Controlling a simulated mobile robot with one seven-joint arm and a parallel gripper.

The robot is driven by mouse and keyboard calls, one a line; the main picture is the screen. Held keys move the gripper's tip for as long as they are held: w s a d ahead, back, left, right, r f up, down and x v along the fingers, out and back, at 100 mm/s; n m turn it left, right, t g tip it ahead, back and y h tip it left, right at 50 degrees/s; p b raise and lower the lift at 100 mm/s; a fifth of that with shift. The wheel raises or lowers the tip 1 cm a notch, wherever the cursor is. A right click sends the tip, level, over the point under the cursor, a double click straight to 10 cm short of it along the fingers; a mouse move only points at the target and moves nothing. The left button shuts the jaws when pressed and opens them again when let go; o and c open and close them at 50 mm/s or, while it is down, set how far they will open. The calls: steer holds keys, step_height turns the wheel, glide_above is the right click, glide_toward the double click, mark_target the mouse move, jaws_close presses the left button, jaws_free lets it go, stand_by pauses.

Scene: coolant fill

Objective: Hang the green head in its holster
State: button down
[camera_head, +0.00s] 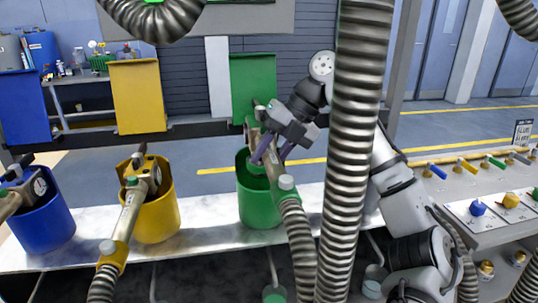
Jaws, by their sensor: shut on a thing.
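The green head (266,143), a grey metal nozzle with a green part, is in my gripper (270,158). Its purple fingers are shut on the head's body from the right. The head is tilted, its upper end over the rim of the green holster (258,212), a round green bucket on the bench. Its lower end, with a pale cap, leans out in front of the rim to a ribbed hose (297,235). The head sits higher than the yellow one does in its bucket. I cannot tell whether its tip is inside the holster.
A panel with coloured knobs (478,207) stands at right.

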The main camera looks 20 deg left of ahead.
steer(key=shift+r+p, duration=0.2)
steer(key=shift+p, duration=0.35)
step_height(320, 180, down, 6)
steer(key=b, duration=0.3)
steer(key=shift+p, duration=1.1)
stand_by(2.1)
steer(key=shift+f+b, duration=0.75)
steer(key=shift+f, duration=1.1)
stand_by(0.3)
steer(key=c, duration=1)
jaws_free()
steer(key=shift+d+f, duration=0.1)
steer(key=v, duration=1.4)
